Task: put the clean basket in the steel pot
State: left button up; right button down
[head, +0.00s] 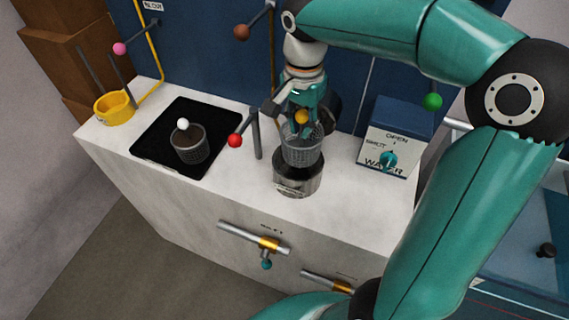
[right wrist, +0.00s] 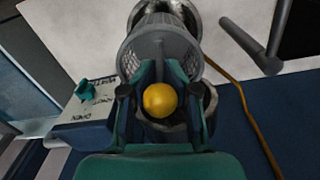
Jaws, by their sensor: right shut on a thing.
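The clean basket (head: 302,152) is a grey mesh cup with a yellow ball (head: 302,116) at the top of its stem. My right gripper (head: 301,124) is shut on it just below the ball. The basket is upright over the steel pot (head: 296,183), with its lower end at the pot's mouth. I cannot tell how far it reaches inside. In the right wrist view the basket (right wrist: 160,45) and the yellow ball (right wrist: 160,100) show between the fingers, and the pot is mostly hidden behind the basket. My left gripper is not in view.
A second basket (head: 188,147) with dark contents and a white ball stands on the black tray (head: 150,140). A yellow cup (head: 115,106) is at the far left. A rod with a red ball (head: 235,140) stands left of the pot. The water box (head: 395,140) is at the right.

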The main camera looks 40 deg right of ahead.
jog(key=shift+w+f, duration=0.2)
notch_tip(320, 180, down, 10)
jog(key=shift+r, duration=0.25)
jog(key=shift+f, duration=0.1)
jog(key=shift+f, duration=0.15)
jog(key=c, duration=0.9)
grip_release()
jog(key=r, duration=1.2)
jog(key=shift+w+r, duration=0.2)
jog(key=shift+r, duration=0.1)
